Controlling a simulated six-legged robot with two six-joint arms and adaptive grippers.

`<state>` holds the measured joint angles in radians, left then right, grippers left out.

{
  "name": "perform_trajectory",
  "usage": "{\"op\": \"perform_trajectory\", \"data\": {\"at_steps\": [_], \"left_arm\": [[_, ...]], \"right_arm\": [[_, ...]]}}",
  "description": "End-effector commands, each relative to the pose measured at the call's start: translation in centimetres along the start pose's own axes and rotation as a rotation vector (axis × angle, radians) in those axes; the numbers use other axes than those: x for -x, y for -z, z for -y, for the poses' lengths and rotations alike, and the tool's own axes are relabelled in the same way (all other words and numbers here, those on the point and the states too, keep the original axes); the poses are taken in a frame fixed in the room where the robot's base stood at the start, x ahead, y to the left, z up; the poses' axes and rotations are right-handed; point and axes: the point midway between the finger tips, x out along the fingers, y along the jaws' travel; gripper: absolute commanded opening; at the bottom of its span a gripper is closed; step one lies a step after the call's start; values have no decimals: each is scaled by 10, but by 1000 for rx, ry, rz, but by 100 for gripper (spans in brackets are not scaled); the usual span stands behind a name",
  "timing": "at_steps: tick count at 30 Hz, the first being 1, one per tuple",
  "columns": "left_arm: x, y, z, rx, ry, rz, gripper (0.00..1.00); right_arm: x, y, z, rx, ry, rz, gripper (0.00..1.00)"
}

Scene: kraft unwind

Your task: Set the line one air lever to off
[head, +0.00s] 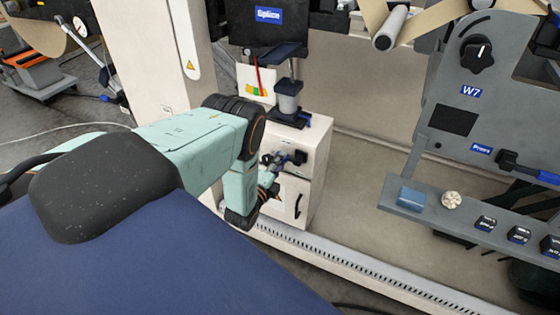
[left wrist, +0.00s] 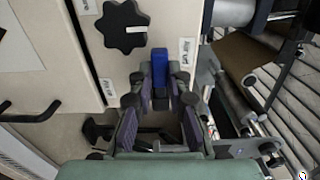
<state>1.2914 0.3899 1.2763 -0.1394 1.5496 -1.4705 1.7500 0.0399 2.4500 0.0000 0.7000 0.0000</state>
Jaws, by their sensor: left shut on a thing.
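A blue-handled lever (left wrist: 160,68), which looks like the air lever, stands out from the pale cabinet front (left wrist: 60,60) in the left wrist view. My left gripper (left wrist: 160,101) has a finger on each side of the lever's dark lower part and is shut on it. The blue end sticks out beyond the fingertips. White labels lie to the right (left wrist: 187,50) and lower left (left wrist: 108,92) of the lever; their print is too small to read surely. In the head view my left gripper (head: 268,183) is at the white cabinet (head: 308,140), and the lever cannot be made out there.
A black rotary knob (left wrist: 122,27) sits close to the lever. The cabinet has a black door handle (head: 298,205). A cup-like grey container (head: 288,95) stands on top.

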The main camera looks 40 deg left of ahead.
Motion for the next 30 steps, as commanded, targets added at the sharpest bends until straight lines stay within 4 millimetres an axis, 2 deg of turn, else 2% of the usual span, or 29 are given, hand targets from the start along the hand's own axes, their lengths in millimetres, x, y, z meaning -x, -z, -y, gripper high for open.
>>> {"op": "perform_trajectory", "data": {"at_steps": [11,12,19,30], "left_arm": [[-1,-1,1,-11,4,1,0],[-1,-1,1,-11,4,1,19],[0,0,1,-8,3,0,39],[4,0,0,-7,0,0,40]], "right_arm": [[0,0,0,0,0,0,40],[0,0,0,0,0,0,40],[0,0,0,0,0,0,40],[0,0,0,0,0,0,40]]}}
